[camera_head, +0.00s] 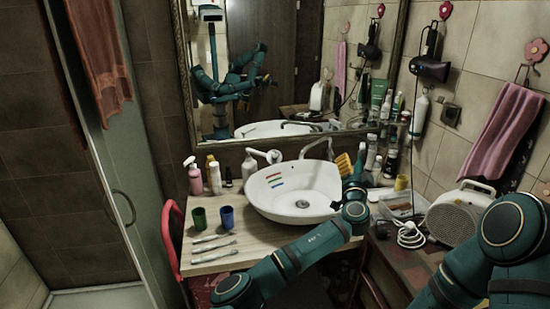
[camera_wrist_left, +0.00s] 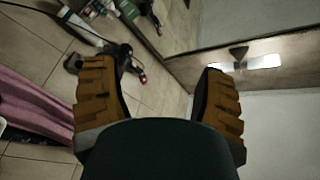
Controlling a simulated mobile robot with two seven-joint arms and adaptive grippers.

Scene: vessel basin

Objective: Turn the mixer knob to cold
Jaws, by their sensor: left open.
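The white basin (camera_head: 316,207) stands on the counter, with red, green and blue marks inside its left rim. A grey spout (camera_head: 318,143) rises behind it. A white knob-like part (camera_head: 272,157) sits at the basin's back left, above the coloured marks; I take it for the mixer knob, but its setting is too small to tell. My left gripper (camera_head: 351,164) is beyond the basin's right rim, with yellow fingers pointing up, away from the knob. In the left wrist view its fingers (camera_wrist_left: 161,105) are wide apart with nothing between them. My right gripper is out of view.
Bottles, including a pink spray bottle (camera_head: 193,177), stand left of the basin. Green (camera_head: 199,218) and blue (camera_head: 227,216) cups and toothbrushes lie in front. Several bottles crowd the right, near a radio (camera_head: 461,212). The mirror (camera_head: 290,70) is behind. A pink towel (camera_wrist_left: 35,105) hangs on the wall.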

